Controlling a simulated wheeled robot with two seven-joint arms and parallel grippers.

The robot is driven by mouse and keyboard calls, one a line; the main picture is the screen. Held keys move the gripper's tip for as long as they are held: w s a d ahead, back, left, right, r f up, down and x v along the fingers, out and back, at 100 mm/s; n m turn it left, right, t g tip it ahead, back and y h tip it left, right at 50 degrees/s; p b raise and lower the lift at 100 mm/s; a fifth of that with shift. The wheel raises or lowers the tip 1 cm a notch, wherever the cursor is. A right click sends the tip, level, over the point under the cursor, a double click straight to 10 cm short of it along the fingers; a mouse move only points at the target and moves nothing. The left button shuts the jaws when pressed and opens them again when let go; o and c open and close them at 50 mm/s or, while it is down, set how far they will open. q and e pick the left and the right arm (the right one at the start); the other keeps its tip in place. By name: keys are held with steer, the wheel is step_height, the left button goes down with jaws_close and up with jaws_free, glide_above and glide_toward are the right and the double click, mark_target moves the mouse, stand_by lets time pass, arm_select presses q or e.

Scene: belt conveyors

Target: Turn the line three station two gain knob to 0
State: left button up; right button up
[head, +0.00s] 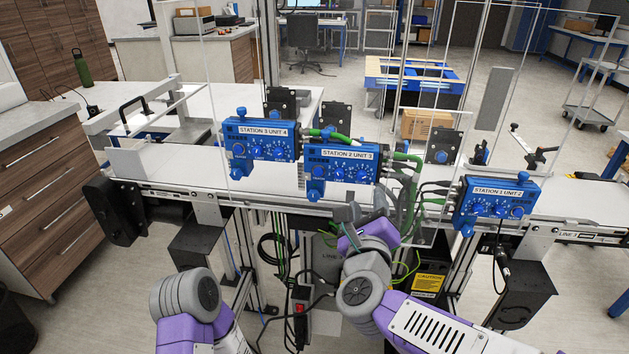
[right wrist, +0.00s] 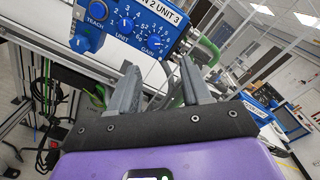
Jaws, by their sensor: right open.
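The blue control box labelled "STATION 2 UNIT 3" (head: 340,160) is mounted on the conveyor's front edge, at the middle of the head view. Its gain knob (head: 362,177) is the rightmost of the row; the pointer is too small to read. In the right wrist view the gain knob (right wrist: 157,42) is blue, inside a ring of white numbers, with the unit knob (right wrist: 125,25) to its left. My right gripper (head: 366,208) is open and empty, just below and in front of the box, its fingers (right wrist: 160,78) apart and not touching the knob. My left gripper is not in view; only my left arm shows.
Similar boxes, "STATION 3 UNIT 4" (head: 259,139) and "STATION 1 UNIT 2" (head: 496,200), flank it left and right. Green cables (head: 405,185) hang close at the box's right side. A brown carton (head: 426,124) stands behind.

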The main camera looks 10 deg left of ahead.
mark_target(362, 178)
steer(key=w, duration=0.2)
steer(key=w+a, duration=0.1)
steer(key=w, duration=0.4)
steer(key=shift+w+a+b, duration=0.2)
steer(key=shift+w+b, duration=0.1)
jaws_close()
